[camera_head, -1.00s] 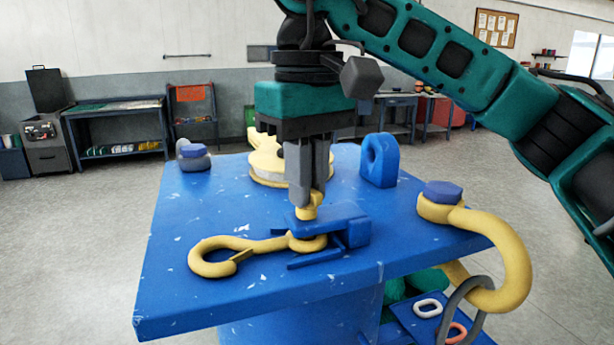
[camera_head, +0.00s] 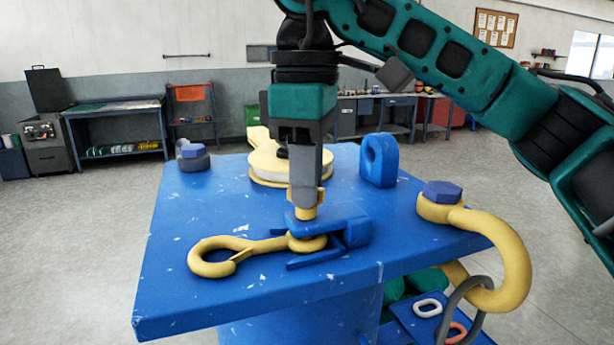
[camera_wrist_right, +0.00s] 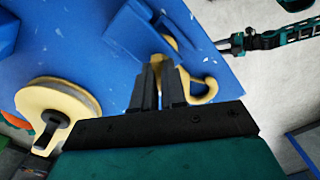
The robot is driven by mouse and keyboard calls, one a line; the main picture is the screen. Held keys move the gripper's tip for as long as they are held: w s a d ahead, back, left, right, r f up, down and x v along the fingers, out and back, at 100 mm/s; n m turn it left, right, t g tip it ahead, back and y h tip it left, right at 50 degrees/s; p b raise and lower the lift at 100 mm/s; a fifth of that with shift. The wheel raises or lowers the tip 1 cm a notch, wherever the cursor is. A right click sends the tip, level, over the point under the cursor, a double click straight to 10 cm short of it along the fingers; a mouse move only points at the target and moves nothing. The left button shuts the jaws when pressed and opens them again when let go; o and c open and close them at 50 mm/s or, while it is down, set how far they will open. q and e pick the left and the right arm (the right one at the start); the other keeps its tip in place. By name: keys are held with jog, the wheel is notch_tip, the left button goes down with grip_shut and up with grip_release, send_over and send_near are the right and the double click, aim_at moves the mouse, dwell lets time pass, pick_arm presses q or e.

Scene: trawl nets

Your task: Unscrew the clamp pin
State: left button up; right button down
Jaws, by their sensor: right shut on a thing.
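The clamp pin (camera_head: 306,212) is a small yellow pin standing upright in the blue clamp (camera_head: 352,232) on the blue table. My right gripper (camera_head: 306,201) points straight down over it, with its grey fingers shut on the pin's top. In the right wrist view the right gripper (camera_wrist_right: 159,66) also closes on the pin, whose yellow top shows between the fingertips. A yellow hook (camera_head: 212,262) lies flat with its eye end in the clamp, under the pin. My left gripper is not in the head view.
The blue table (camera_head: 180,305) also bears a yellow sheave block (camera_head: 262,166) behind the gripper, a blue upright lug (camera_head: 380,160), a bolted shackle (camera_head: 194,160) at the back left, and a large yellow shackle (camera_head: 515,265) over the right edge. The front left is clear.

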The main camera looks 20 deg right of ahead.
jog(key=shift+s+f, duration=0.1)
jog(key=shift+f, duration=0.2)
jog(key=c, duration=1.2)
grip_release()
jog(key=shift+a+r, duration=0.1)
jog(key=shift+r, duration=0.05)
